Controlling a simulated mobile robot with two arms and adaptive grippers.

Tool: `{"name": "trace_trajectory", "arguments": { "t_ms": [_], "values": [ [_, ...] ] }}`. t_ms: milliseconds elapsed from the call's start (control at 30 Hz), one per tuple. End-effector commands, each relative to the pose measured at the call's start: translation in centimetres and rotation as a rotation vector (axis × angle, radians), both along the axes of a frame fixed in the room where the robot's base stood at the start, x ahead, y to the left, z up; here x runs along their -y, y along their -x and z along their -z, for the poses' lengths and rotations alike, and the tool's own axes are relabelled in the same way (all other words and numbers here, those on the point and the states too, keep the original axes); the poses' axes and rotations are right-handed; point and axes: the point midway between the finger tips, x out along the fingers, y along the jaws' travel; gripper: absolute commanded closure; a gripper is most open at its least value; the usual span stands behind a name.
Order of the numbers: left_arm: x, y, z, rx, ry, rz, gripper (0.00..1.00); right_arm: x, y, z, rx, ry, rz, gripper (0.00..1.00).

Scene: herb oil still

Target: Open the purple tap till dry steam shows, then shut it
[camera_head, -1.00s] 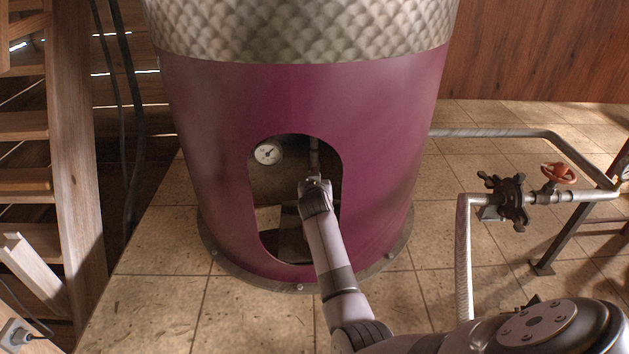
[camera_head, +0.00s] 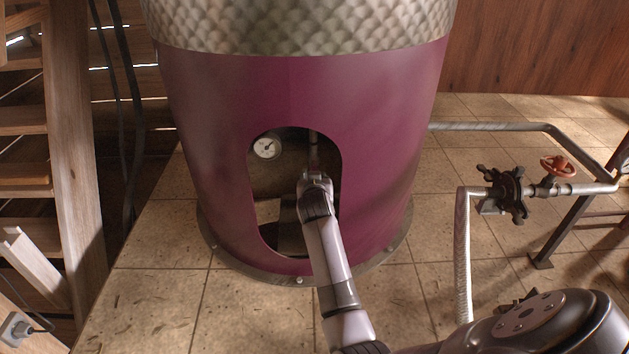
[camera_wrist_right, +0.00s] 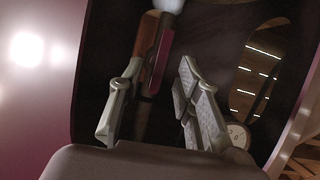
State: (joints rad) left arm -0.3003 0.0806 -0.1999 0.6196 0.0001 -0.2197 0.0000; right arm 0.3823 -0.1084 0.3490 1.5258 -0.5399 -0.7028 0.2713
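A purple still base (camera_head: 300,95) with an arched opening stands in the middle of the head view. My right arm reaches into the opening. My right gripper (camera_wrist_right: 160,70) is open in the wrist view, its fingers apart. A thin pipe (camera_head: 314,150) rises just beyond the wrist in the head view. My left gripper is not in view.
A round white gauge (camera_head: 266,147) sits inside the opening, left of my arm; it also shows in the wrist view (camera_wrist_right: 238,135). At right, a pipe carries a black star handle (camera_head: 510,195) and a red handwheel (camera_head: 557,167). Wooden stairs (camera_head: 75,170) stand at left.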

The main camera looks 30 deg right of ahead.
Motion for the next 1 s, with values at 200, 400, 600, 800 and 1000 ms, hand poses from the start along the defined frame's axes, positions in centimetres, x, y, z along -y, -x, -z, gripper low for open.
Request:
{"name": "trace_trajectory", "arguments": {
  "t_ms": [200,400,600,800,1000],
  "values": [
    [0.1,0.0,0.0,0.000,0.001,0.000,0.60,-1.2,1.8,-0.9,0.000,0.000,0.000,0.69],
    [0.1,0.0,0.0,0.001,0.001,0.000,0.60,-1.4,2.1,-1.0,-0.001,-0.001,0.000,0.69],
    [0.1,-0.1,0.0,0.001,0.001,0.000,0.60,-1.3,2.1,-1.0,-0.001,-0.001,0.000,0.69],
    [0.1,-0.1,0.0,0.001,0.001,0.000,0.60,-1.3,2.2,-1.0,-0.002,0.000,0.000,0.69],
    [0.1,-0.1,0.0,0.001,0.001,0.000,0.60,-2.2,6.4,1.8,-0.104,0.000,-0.034,0.69]
  ]
}}
